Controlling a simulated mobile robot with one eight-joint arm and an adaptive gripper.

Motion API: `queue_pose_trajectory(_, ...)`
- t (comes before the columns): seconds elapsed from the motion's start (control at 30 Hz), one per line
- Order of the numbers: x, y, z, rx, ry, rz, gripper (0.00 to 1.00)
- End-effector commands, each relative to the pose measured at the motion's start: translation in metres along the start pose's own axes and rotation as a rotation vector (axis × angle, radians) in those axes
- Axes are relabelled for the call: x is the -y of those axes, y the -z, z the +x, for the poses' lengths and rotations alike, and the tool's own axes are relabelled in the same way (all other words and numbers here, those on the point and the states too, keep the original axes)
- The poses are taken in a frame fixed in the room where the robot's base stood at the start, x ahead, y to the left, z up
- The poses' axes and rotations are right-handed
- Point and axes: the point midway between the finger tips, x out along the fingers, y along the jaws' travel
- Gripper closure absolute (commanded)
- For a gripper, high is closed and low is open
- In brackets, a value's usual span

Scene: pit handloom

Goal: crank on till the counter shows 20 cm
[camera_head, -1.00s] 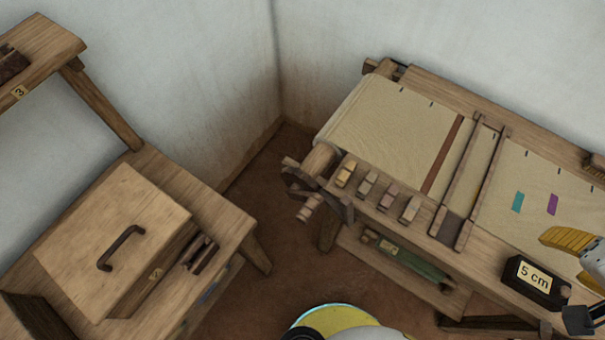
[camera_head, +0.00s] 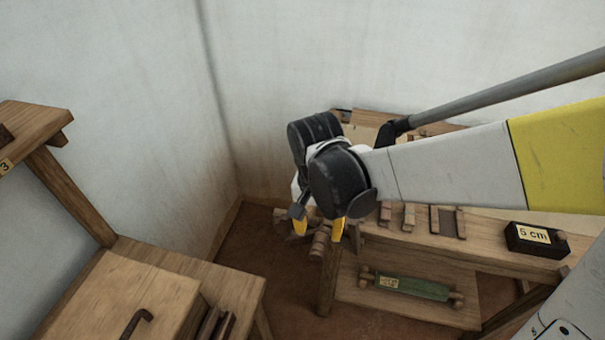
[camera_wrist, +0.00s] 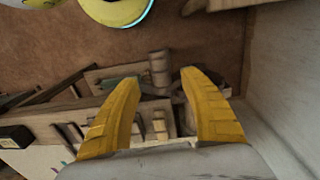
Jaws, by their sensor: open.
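The counter (camera_head: 533,239) is a black box on the loom's front beam, and its label reads 5 cm; its dark end also shows at the left of the wrist view (camera_wrist: 15,137). The crank's wooden handle (camera_head: 320,243) is at the loom's left end, partly hidden behind my gripper. My gripper (camera_head: 318,229) is open, its yellow fingers pointing down just above the handle. In the wrist view the handle (camera_wrist: 158,62) lies between and a little beyond the open fingertips, with nothing held. My arm hides most of the cloth.
Small wooden blocks (camera_head: 408,217) stand along the loom's front beam. A wooden bench with a lidded box (camera_head: 140,300) stands at left. Bare floor lies between bench and loom; walls close the corner behind.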

Motion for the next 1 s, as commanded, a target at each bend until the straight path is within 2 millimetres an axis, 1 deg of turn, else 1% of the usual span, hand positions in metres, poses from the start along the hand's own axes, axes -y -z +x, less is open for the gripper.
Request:
queue_pose_trajectory(0.03, 0.0, 0.0, 0.016, 0.0, 0.0, 0.0, 0.48)
queue_pose_trajectory(0.1, 0.001, 0.0, 0.03, 0.0, 0.0, 0.0, 0.48)
queue_pose_trajectory(0.2, 0.0, 0.0, 0.046, -0.001, 0.001, -0.001, 0.48)
queue_pose_trajectory(0.3, 0.0, 0.0, 0.057, -0.001, 0.001, -0.001, 0.48)
queue_pose_trajectory(0.43, 0.0, 0.0, 0.064, -0.001, 0.001, -0.001, 0.48)
queue_pose_trajectory(0.7, 0.0, 0.0, 0.064, -0.001, 0.001, -0.001, 0.48)
queue_pose_trajectory(0.73, 0.0, 0.0, 0.064, -0.001, 0.001, -0.001, 0.53)
queue_pose_trajectory(0.77, 0.0, 0.0, 0.064, -0.001, 0.001, -0.001, 0.62)
queue_pose_trajectory(0.8, 0.0, 0.0, 0.064, -0.001, 0.001, -0.001, 0.74)
queue_pose_trajectory(0.87, 0.0, 0.0, 0.064, -0.001, 0.001, -0.001, 0.93)
queue_pose_trajectory(0.9, 0.0, 0.0, 0.064, -0.001, 0.001, -0.001, 1.0)
queue_pose_trajectory(1.0, 0.0, 0.0, 0.064, -0.001, 0.001, -0.001, 1.0)
